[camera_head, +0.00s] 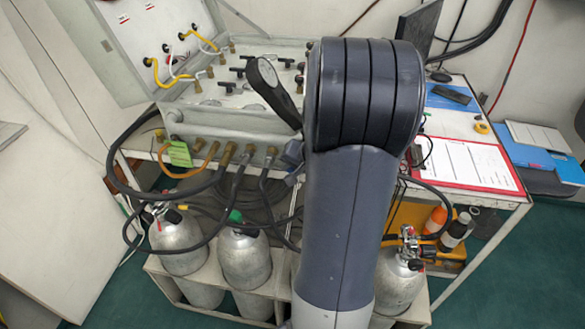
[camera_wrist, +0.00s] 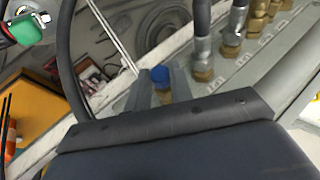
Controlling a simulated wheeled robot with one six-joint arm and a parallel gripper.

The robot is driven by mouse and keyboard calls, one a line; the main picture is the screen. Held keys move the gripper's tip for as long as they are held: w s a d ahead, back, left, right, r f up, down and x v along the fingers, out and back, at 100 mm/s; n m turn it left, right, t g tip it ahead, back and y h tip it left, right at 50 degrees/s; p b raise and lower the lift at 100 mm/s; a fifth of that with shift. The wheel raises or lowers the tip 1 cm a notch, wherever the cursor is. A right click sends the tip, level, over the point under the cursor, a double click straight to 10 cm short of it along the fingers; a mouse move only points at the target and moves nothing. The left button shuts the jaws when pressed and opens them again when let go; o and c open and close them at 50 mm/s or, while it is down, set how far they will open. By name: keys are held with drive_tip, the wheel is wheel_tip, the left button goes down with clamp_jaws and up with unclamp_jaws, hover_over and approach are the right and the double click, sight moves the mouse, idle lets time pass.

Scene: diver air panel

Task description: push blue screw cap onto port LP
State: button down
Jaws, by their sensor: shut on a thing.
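The blue screw cap (camera_wrist: 159,75) shows in the wrist view between the two grey fingers of my gripper (camera_wrist: 162,87). The fingers are closed about it. A brass fitting (camera_wrist: 163,97) shows directly below the cap, in line with the row of brass ports. No LP label is readable, so I cannot confirm that this is port LP. I cannot tell whether the cap touches the fitting or is seated on it. In the head view my own arm hides most of the gripper and the cap.
Hoses run from brass fittings (camera_wrist: 203,74) close beside the gripper. The panel case (camera_head: 225,125) stands on the bench with its lid open. Silver cylinders (camera_head: 245,262) stand below it. A red-edged clipboard (camera_head: 465,163) lies at the right.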

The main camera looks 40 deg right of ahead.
drive_tip(key=shift+d, duration=0.1)
drive_tip(key=c, duration=1.2)
unclamp_jaws()
drive_tip(key=shift+o, duration=0.2)
drive_tip(key=shift+r, duration=0.1)
drive_tip(key=v, duration=1)
drive_tip(key=shift+s+r, duration=0.2)
drive_tip(key=shift+r, duration=0.05)
drive_tip(key=x, duration=1.1)
drive_tip(key=shift+s+a+r, duration=0.1)
drive_tip(key=shift+s+a, duration=0.15)
